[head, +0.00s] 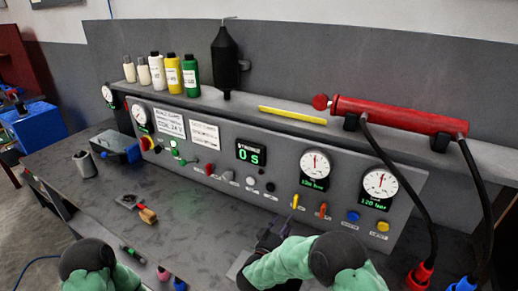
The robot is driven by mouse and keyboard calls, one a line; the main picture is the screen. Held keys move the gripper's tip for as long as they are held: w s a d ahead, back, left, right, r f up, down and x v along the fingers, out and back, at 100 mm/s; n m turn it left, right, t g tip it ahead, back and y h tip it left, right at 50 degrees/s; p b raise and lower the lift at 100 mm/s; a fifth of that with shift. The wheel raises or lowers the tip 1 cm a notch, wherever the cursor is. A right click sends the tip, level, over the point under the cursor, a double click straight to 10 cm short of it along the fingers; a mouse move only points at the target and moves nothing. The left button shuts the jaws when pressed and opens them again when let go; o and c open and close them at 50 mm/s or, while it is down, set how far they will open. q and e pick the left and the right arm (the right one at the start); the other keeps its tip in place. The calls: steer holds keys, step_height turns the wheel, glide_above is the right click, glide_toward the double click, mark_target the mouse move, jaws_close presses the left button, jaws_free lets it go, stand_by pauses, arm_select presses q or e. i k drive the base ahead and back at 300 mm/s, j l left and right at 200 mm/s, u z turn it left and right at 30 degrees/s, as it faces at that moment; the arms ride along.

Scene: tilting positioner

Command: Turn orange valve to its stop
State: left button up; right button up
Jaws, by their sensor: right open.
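The orange valve (323,210) is a small lever on the front of the grey control panel, below the left of two large dials. Its lever stands close to upright. My right gripper (274,233) is dark and open, with nothing seen between its fingers. It is in front of the panel, to the left of the orange valve and a little lower in the picture, apart from it. My left gripper is not in view; only part of my left arm shows at the lower left.
A yellow lever (295,201) stands just left of the orange valve. Blue (353,216) and yellow (383,226) knobs are to its right. Black hoses (405,195) hang from a red cylinder (400,114) at the right. A brush (147,214) and other small items lie on the bench.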

mark_target(325, 206)
steer(key=k+j, duration=0.85)
